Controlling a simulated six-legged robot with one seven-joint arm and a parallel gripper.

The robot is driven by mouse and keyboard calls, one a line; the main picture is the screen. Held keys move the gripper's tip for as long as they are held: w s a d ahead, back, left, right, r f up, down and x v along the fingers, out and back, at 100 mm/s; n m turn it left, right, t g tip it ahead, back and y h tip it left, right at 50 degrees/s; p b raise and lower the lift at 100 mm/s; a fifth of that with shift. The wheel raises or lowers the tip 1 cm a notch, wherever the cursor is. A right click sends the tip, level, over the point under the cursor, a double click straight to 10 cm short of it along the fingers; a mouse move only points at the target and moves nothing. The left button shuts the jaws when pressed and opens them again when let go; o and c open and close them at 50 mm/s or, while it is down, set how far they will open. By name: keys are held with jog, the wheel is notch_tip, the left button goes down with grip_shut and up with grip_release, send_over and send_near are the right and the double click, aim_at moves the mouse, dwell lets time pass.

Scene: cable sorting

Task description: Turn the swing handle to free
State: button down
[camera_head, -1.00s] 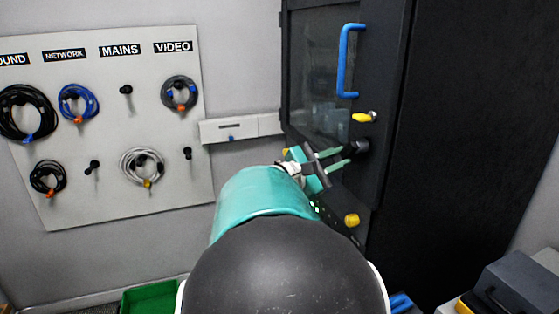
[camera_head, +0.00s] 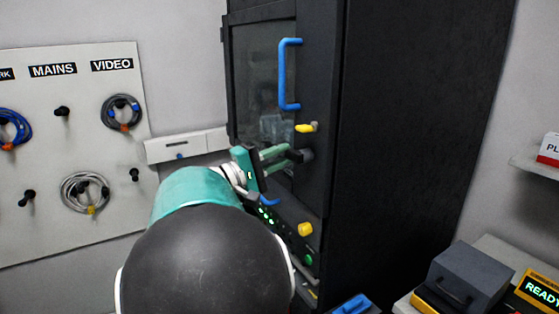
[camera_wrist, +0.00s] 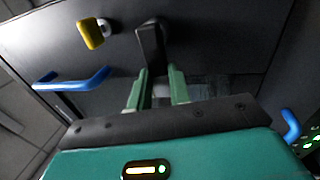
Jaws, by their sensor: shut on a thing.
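The swing handle (camera_head: 305,155) is a small black lever on the dark cabinet door, below the yellow latch (camera_head: 304,128). In the wrist view the handle (camera_wrist: 150,45) comes down from the door toward my fingers, and its lower end is between them. My gripper (camera_head: 291,155) is shut on the handle, with the green fingers on either side of it; they also show in the wrist view (camera_wrist: 158,80). The fingers partly hide the handle in the head view. The yellow latch (camera_wrist: 91,33) lies left of the handle in the wrist view.
A blue pull bar (camera_head: 283,75) is above the handle on the door. A yellow knob (camera_head: 305,229) sits below. The cable board (camera_head: 70,190) hangs at the left. A grey box (camera_head: 470,275) stands at the lower right.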

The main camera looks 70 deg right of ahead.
jog(key=shift+r+m, duration=0.2)
jog(key=shift+m, duration=0.4)
jog(key=c, duration=1.3)
grip_release()
jog(key=v, duration=1.3)
jog(key=shift+w+a+f, duration=0.2)
jog(key=shift+w+a, duration=0.05)
jog(key=shift+w, duration=0.05)
